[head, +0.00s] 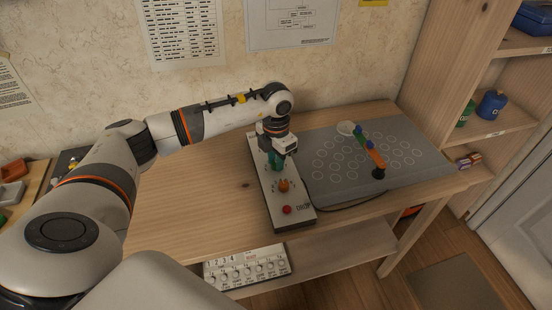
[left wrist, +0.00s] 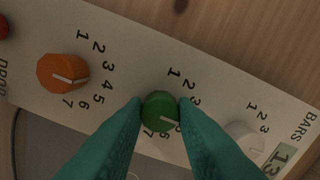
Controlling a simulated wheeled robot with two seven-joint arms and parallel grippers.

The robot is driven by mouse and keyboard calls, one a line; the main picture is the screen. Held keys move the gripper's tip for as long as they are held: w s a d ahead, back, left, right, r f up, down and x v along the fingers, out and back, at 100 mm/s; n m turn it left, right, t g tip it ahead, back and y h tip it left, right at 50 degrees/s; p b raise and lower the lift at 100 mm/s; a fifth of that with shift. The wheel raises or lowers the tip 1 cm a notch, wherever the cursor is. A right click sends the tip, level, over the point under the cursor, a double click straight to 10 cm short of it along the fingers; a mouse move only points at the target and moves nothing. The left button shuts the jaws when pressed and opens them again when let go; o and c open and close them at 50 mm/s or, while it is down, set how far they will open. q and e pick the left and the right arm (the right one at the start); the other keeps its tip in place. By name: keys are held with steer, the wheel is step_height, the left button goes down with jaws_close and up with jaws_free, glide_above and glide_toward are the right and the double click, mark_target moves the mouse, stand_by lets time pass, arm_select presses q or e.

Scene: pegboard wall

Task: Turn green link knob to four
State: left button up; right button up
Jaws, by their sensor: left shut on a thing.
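The green knob (left wrist: 160,111) sits on a pale control panel (head: 298,196) lying on the table; the panel also shows in the left wrist view (left wrist: 215,72). My left gripper (head: 276,167) reaches down to the panel, and its teal fingers are shut on the green knob from both sides. The knob's white line points right and slightly down in the left wrist view. In the head view the gripper hides the knob. My right gripper is out of view.
An orange knob (left wrist: 62,73) and a red button (head: 287,210) stand on one side of the green knob, a white knob (left wrist: 243,135) on the other. A grey board (head: 330,190) with colored links lies beside the panel. Bare tabletop (head: 200,205) lies left.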

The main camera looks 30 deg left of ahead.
arm_select(q)
steer(key=o, duration=1)
step_height(320, 180, up, 12)
steer(key=shift+b, duration=0.4)
